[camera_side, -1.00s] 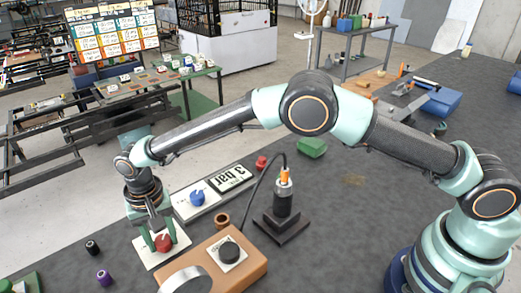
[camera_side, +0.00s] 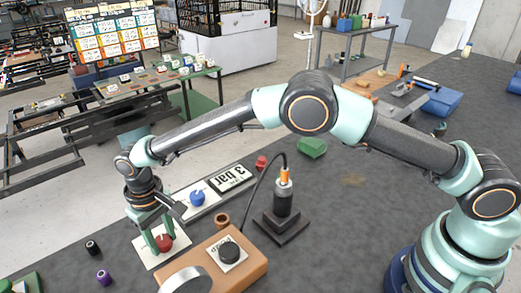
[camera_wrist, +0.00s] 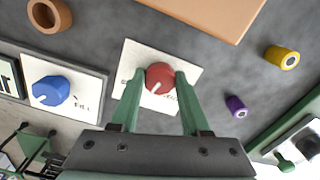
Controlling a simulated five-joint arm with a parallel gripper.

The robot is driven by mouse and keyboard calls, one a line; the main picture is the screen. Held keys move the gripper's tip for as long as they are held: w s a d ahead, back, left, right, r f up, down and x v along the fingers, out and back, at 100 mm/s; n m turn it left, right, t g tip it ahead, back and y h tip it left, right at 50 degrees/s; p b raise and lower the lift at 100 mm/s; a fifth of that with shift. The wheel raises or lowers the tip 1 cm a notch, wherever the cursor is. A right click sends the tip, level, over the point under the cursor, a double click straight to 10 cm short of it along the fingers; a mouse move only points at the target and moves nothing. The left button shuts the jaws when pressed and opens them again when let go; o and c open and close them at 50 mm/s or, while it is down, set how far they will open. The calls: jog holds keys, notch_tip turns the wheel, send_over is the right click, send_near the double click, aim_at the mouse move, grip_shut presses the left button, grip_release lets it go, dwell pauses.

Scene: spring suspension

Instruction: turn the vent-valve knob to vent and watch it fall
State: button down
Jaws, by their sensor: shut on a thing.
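The red vent-valve knob (camera_side: 164,242) sits on a white plate (camera_side: 146,257) at the lower left in the side view. My gripper (camera_side: 157,240) points down over it, with its green fingers on either side. In the wrist view the red knob (camera_wrist: 161,76) is between the two fingertips (camera_wrist: 158,80), and the gripper is shut on it. Its white pointer line slants to the lower left. The plate's lettering is partly hidden by the fingers.
A blue knob (camera_side: 197,198) and a "3 bar" display (camera_side: 231,178) lie behind the gripper.

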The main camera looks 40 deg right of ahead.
aim_at(163, 240)
jog(key=n, duration=0.6)
jog(key=shift+r+n, duration=0.1)
jog(key=shift+n, duration=0.2)
jog(key=n, duration=0.5)
jog(key=shift+w, duration=0.1)
jog(key=shift+n, duration=0.3)
jog(key=shift+c, duration=1.9)
grip_release()
notch_tip(163, 240, up, 12)
